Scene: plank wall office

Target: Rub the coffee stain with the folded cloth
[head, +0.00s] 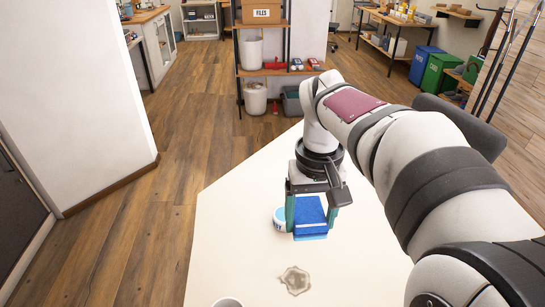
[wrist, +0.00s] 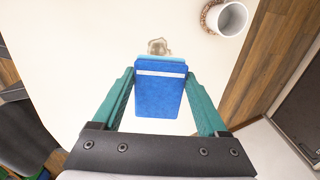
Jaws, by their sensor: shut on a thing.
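The folded cloth (head: 310,212) is bright blue with a paler blue edge. It also shows in the wrist view (wrist: 159,95), where a white stripe crosses it. My gripper (head: 312,222) is shut on the cloth, with one teal finger on each side. I cannot tell whether the cloth touches the table. The coffee stain (head: 295,280) is a greyish-brown blotch on the pale tabletop, nearer the head camera than the cloth and apart from it. In the wrist view the stain (wrist: 158,46) lies just beyond the cloth's far edge.
The cream table (head: 235,215) is mostly bare. A small white and light-blue round tub (head: 281,220) stands just left of my gripper in the head view. A white cup (head: 228,302) stands near the bottom edge; in the wrist view a brown coaster (wrist: 208,17) shows beneath it.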

